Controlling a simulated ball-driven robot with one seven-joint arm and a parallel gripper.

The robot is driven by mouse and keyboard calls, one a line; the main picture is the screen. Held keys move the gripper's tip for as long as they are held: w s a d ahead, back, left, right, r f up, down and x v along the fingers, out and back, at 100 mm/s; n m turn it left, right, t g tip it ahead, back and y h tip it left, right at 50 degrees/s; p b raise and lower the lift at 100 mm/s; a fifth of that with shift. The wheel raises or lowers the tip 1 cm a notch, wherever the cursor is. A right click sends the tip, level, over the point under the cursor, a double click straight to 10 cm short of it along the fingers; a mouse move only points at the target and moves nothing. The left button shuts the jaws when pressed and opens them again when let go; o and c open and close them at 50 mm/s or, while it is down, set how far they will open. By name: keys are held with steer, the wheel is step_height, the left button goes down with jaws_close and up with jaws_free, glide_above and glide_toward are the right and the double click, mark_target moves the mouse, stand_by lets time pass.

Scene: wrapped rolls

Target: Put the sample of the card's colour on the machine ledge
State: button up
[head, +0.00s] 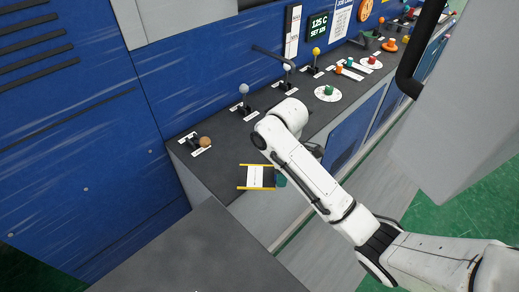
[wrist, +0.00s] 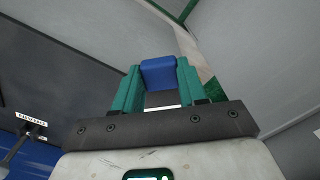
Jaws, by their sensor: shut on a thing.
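In the wrist view, my gripper (wrist: 160,88) has teal fingers shut on a blue sample (wrist: 158,74), which sticks out past the fingertips. In the head view, my white arm reaches over the dark machine ledge (head: 225,135) and hides most of the gripper. A small teal piece (head: 281,181) shows beside the arm, perhaps a fingertip; the blue sample cannot be made out there. A white card (head: 255,177) lies in a yellow-edged holder at the ledge's front; its print is too small to read.
Levers stand along the ledge, with a tan knob (head: 205,141), a grey knob (head: 244,89) and a yellow knob (head: 316,51). A white disc (head: 328,94) bears a green knob. A grey surface (head: 205,255) is in the foreground.

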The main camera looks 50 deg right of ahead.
steer(key=shift+s+f, duration=0.1)
steer(key=shift+f, duration=0.45)
steer(key=shift+w+f, duration=0.1)
steer(key=shift+w, duration=0.15)
steer(key=b, duration=1)
glide_above(242, 158)
steer(key=shift+d, duration=0.1)
steer(key=shift+f, duration=1.8)
steer(key=o, duration=1.1)
steer(key=shift+r, duration=3.95)
